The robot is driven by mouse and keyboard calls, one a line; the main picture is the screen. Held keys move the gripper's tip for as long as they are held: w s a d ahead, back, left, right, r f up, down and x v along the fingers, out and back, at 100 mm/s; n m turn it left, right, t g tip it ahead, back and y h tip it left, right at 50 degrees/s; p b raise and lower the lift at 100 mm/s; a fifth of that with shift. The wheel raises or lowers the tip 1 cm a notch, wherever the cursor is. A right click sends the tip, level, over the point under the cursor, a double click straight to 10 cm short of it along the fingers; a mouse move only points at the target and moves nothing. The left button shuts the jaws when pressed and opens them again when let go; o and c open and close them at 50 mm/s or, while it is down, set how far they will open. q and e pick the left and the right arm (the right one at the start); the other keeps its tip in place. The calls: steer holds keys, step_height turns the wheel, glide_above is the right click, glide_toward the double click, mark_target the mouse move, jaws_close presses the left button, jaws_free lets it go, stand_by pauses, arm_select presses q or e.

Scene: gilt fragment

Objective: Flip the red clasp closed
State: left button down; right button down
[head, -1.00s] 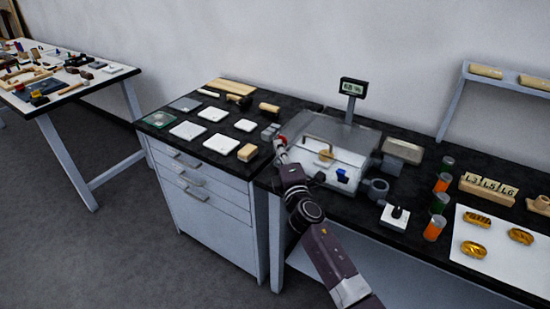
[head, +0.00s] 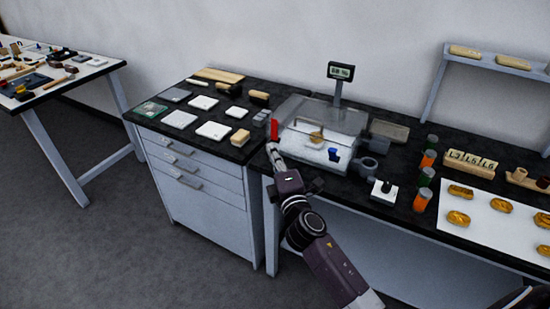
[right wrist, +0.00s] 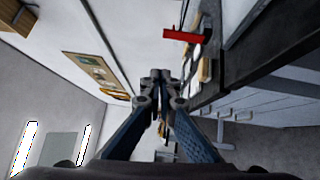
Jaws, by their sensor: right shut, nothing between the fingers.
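The red clasp (head: 274,129) is a small bar standing upright at the left side of the clear-covered case (head: 300,108). In the right wrist view the red clasp (right wrist: 184,36) shows as a red bar above and right of the fingertips. My right gripper (head: 271,149) is just below and in front of the clasp, its fingers shut and empty. The shut fingers also show in the right wrist view (right wrist: 161,74), with a visible gap to the clasp in that picture. Whether they touch it is unclear in the head view. My left gripper is not in view.
A display on a post (head: 341,72) rises behind the case. A blue item (head: 333,154) and a grey ring-shaped part (head: 366,166) are at its front right. Several orange and green jars stand further right. White tiles (head: 213,130) lie on the left cabinet.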

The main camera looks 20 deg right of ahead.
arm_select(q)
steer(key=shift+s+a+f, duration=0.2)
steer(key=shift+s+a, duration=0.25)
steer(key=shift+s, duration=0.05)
arm_select(e)
steer(key=shift+s, duration=1.2)
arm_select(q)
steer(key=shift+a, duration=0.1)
arm_select(e)
steer(key=shift+a, duration=0.1)
